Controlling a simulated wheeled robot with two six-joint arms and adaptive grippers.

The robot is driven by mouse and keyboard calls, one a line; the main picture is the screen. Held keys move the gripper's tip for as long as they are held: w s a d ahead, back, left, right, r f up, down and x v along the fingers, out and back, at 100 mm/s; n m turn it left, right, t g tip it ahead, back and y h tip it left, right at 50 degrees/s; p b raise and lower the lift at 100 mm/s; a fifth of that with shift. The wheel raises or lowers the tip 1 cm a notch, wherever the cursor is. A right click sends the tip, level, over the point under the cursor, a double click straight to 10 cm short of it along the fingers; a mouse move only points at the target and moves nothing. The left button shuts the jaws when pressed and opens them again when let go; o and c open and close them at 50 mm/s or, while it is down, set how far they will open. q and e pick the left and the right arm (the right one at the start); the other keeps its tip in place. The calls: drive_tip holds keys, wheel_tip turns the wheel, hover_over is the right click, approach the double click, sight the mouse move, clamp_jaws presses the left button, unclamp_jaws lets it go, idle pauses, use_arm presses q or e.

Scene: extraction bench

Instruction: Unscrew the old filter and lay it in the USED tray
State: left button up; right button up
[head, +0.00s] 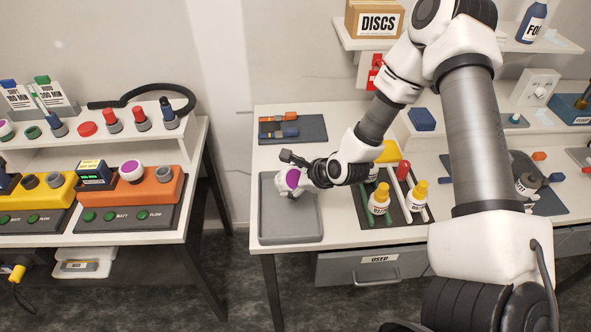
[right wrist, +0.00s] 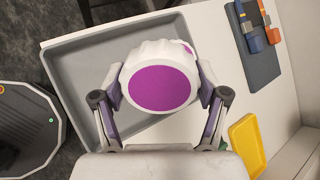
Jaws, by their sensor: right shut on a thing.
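My right gripper (head: 296,177) is shut on a white ribbed filter with a purple end face (head: 288,184). In the right wrist view the filter (right wrist: 160,82) sits between the two fingers (right wrist: 162,98), its purple face towards the camera. The filter is over the far part of an empty grey tray (head: 290,230); I cannot tell how large the gap below it is. The tray (right wrist: 75,75) shows behind it in the right wrist view. A "USED" label (head: 379,260) is on a grey drawer front below the table. My left gripper is not in view.
Right of the tray, a dark rack (head: 395,222) holds yellow-capped bottles. A dark mat (head: 292,130) with orange and blue pieces lies behind the tray. On the left bench, another purple-faced white filter (head: 131,171) sits on an orange unit (head: 155,188). A gap separates the benches.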

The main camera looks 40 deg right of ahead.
drive_tip(key=shift+w+a+f+b, duration=0.2)
drive_tip(key=shift+f+b, duration=0.1)
drive_tip(key=shift+f, duration=0.35)
drive_tip(key=shift+w+a+f+b, duration=0.2)
drive_tip(key=shift+f+b, duration=0.1)
drive_tip(key=shift+f, duration=0.3)
drive_tip(key=f, duration=0.1)
drive_tip(key=f+b, duration=0.1)
drive_tip(key=d+f+b, duration=0.1)
drive_tip(key=shift+s+f, duration=0.2)
drive_tip(key=shift+s, duration=0.1)
drive_tip(key=shift+f, duration=0.35)
drive_tip(key=shift+w+a+f+b, duration=0.1)
drive_tip(key=shift+a+f+b, duration=0.1)
drive_tip(key=shift+b, duration=0.15)
drive_tip(key=shift+w+a, duration=0.1)
drive_tip(key=shift+a, duration=0.05)
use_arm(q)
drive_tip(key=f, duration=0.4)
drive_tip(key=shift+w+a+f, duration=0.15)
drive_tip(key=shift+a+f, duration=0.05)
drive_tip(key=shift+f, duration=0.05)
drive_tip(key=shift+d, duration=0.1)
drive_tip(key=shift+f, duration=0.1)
